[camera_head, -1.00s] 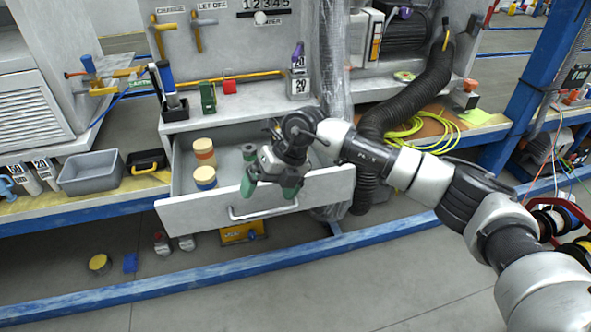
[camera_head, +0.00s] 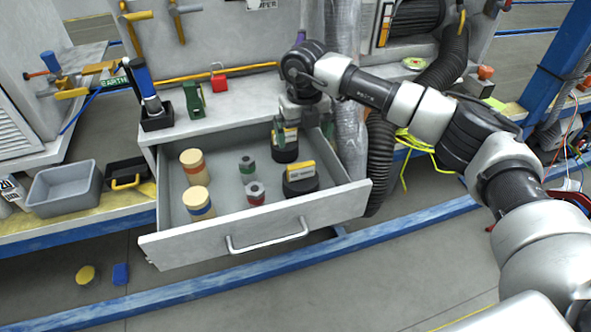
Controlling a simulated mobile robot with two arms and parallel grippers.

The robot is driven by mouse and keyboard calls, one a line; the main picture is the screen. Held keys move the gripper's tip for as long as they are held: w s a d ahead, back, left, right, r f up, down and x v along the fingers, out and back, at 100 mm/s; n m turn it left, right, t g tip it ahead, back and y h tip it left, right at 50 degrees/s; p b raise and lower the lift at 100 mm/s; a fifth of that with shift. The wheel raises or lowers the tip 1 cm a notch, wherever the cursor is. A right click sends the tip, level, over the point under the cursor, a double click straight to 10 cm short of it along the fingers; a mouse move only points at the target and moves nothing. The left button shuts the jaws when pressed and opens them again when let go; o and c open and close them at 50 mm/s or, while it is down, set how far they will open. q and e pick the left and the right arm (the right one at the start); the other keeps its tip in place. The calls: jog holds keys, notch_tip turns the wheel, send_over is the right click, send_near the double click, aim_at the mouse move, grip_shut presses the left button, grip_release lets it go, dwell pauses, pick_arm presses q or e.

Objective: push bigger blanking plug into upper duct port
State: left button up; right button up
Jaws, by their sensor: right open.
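An open drawer (camera_head: 215,237) holds several candidate items; I cannot tell which is the bigger blanking plug. At left are two tan cylinders, one with a red band (camera_head: 192,166) and one with a blue band (camera_head: 198,202). In the middle stand two small grey pieces, green-banded (camera_head: 247,170) and red-banded (camera_head: 256,193). A black piece with a yellow label (camera_head: 300,180) sits at right. My right gripper (camera_head: 286,137) is open, pointing down over the back right of the drawer, close above or around a black piece (camera_head: 286,154); contact is unclear. No upper duct port is clearly visible.
A black corrugated hose (camera_head: 380,165) and a clear-wrapped column (camera_head: 347,120) stand right of the drawer. A red padlock (camera_head: 219,83) and a green block (camera_head: 194,99) sit on the ledge behind. A grey bin (camera_head: 65,188) stands left.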

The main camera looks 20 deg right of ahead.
aim_at(301, 165)
jog(key=shift+f, duration=0.45)
jog(key=f, duration=0.3)
jog(key=f+b, duration=0.1)
jog(key=shift+s+f, duration=0.2)
jog(key=shift+s, duration=0.05)
jog(key=f, duration=0.3)
jog(key=f+b, duration=0.1)
jog(key=f, duration=0.1)
jog(key=shift+s+a+f, duration=0.1)
jog(key=shift+a, duration=0.25)
jog(key=c, duration=1.2)
pick_arm(q)
jog(key=shift+s, duration=0.45)
pick_arm(e)
jog(key=shift+c, duration=0.2)
